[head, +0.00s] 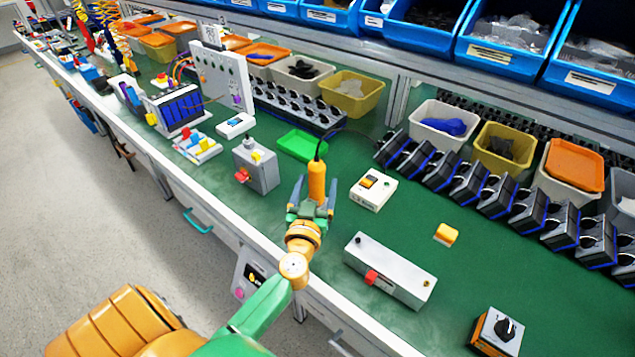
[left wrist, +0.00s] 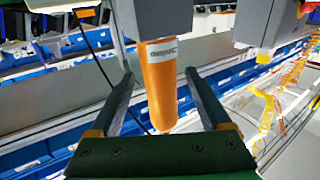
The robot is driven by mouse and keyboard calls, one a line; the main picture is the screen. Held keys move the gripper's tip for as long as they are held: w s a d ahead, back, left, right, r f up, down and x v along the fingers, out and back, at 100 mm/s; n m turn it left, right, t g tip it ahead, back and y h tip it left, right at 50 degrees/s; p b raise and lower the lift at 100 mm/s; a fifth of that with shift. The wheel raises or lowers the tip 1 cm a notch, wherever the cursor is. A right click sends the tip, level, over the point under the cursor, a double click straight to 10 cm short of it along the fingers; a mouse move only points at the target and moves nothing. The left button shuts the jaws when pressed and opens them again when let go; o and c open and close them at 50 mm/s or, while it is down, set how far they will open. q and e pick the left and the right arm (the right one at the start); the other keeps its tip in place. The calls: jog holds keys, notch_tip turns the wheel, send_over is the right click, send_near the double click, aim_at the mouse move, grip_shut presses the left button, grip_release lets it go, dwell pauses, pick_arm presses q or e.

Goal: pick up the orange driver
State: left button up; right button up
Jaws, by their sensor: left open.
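The orange driver (head: 317,181) is upright in the head view, with a dark cable at its top end. In the left wrist view the orange driver (left wrist: 160,85) shows a white label and stands between the two fingers. My left gripper (head: 314,190) is open around it in the head view. In the left wrist view its fingers (left wrist: 160,95) are spread, with visible gaps on both sides of the driver. My right gripper is not in view.
A green workbench (head: 300,215) holds a grey box with a red button (head: 388,270), a small white switch box (head: 373,188), a grey box (head: 256,166) and a green tray (head: 302,145) near the driver. Rows of black switches (head: 480,185) and bins (head: 445,127) line the back.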

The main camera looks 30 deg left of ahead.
pick_arm(q)
jog(key=x, duration=0.3)
jog(key=shift+f, duration=0.25)
jog(key=shift+w+a+f, duration=0.15)
jog(key=shift+w+a, duration=0.05)
jog(key=shift+w, duration=0.15)
jog(key=shift+s+d+r, duration=0.15)
jog(key=shift+s+r, duration=0.05)
jog(key=shift+s, duration=0.05)
jog(key=c, duration=0.6)
grip_shut()
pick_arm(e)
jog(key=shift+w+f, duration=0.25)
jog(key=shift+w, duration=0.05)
